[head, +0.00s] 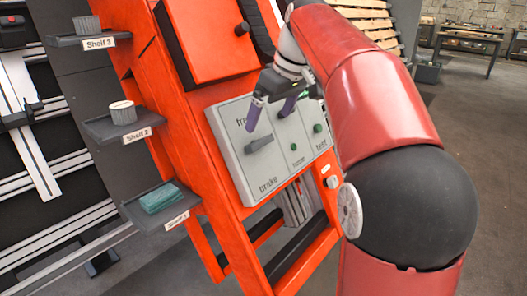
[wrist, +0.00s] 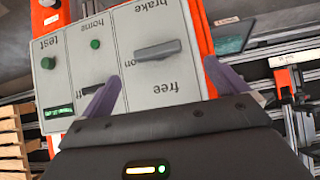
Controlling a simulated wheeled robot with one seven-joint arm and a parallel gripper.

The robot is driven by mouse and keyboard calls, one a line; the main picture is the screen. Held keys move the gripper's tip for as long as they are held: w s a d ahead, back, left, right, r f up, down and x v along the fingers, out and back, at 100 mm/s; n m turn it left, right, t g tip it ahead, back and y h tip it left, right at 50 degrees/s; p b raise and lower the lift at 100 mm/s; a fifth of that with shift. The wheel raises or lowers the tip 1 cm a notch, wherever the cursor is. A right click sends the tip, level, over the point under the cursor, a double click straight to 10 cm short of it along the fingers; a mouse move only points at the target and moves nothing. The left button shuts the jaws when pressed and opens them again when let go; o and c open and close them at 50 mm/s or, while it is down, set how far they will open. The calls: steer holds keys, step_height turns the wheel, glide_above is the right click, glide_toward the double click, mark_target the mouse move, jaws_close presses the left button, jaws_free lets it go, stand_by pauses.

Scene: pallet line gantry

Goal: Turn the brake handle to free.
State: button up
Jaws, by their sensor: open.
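The grey brake handle (head: 259,145) is on the left section of a light grey control panel (head: 226,146) on the orange gantry. In the head view, "free" is printed above it and "brake" below. The handle lies roughly crosswise between the two words. The wrist view shows the panel upside down, with the handle (wrist: 157,50) beyond the fingertips. My gripper (head: 271,114) is open and empty, its purple fingers spread in front of the panel's upper part. In the wrist view the gripper (wrist: 162,88) sits nearer "free" than "brake". It appears apart from the handle.
A small display (wrist: 58,112) is on the panel. Shelf 3 (head: 90,38), Shelf 2 (head: 100,128) and another shelf with a teal item (head: 160,197) stand left. The floor at right is open.

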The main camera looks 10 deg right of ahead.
mark_target(261, 140)
steer(key=x, duration=0.2)
steer(key=b+x, duration=0.1)
steer(key=x, duration=0.2)
steer(key=b+x, duration=0.1)
steer(key=x, duration=0.2)
steer(key=shift+w+r, duration=0.1)
steer(key=shift+w, duration=0.15)
steer(key=c, duration=1)
steer(key=shift+r, duration=0.1)
